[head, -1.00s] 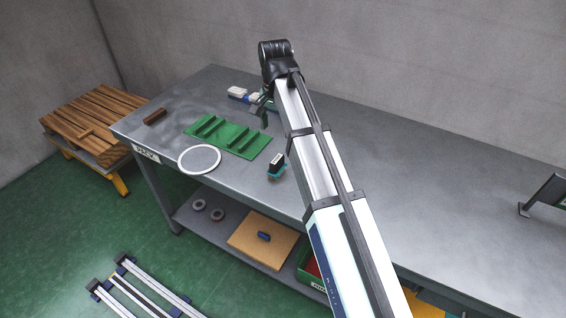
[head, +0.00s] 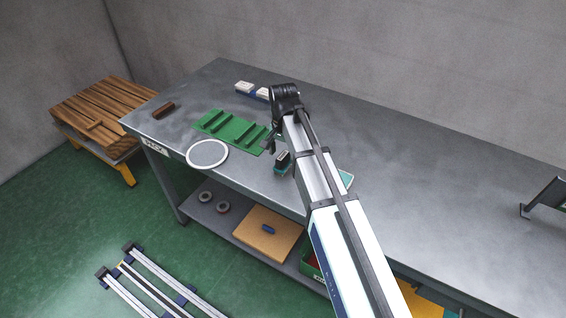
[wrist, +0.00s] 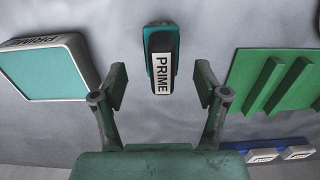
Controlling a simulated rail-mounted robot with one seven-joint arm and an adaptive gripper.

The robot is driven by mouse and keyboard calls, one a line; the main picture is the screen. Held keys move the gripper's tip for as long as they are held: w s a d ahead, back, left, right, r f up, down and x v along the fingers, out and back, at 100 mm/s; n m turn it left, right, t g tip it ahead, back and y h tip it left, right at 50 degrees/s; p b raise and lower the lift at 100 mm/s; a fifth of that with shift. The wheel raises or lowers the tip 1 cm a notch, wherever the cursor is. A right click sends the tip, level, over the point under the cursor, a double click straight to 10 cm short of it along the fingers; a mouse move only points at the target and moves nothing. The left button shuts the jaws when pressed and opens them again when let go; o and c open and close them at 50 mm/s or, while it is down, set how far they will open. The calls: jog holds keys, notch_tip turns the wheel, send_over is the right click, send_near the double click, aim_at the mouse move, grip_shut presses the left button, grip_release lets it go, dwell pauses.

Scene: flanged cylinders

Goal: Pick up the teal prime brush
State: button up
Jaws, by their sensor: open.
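The teal prime brush (head: 282,163) has a dark top and a teal base, and stands on the grey bench just left of my arm in the head view. In the wrist view the brush (wrist: 162,62) shows a white PRIME label and lies centred between the fingers, a little beyond them. My gripper (wrist: 161,84) is open and empty, with one finger on each side of the brush's line and apart from it. In the head view my gripper (head: 268,143) is small and dark, just up and left of the brush.
A green ribbed rack (head: 232,131) and a white-rimmed grey disc (head: 208,154) lie left of the brush. A teal pad marked PRIME (wrist: 45,72) is left in the wrist view. White blocks on a blue base (head: 246,88) and a brown block (head: 163,109) stand farther off. The bench's right is largely clear.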

aim_at(283, 163)
jog(key=shift+w+f+p, duration=0.15)
jog(key=shift+f+p, duration=0.85)
jog(key=shift+f, duration=1.5)
jog(key=c, duration=1.3)
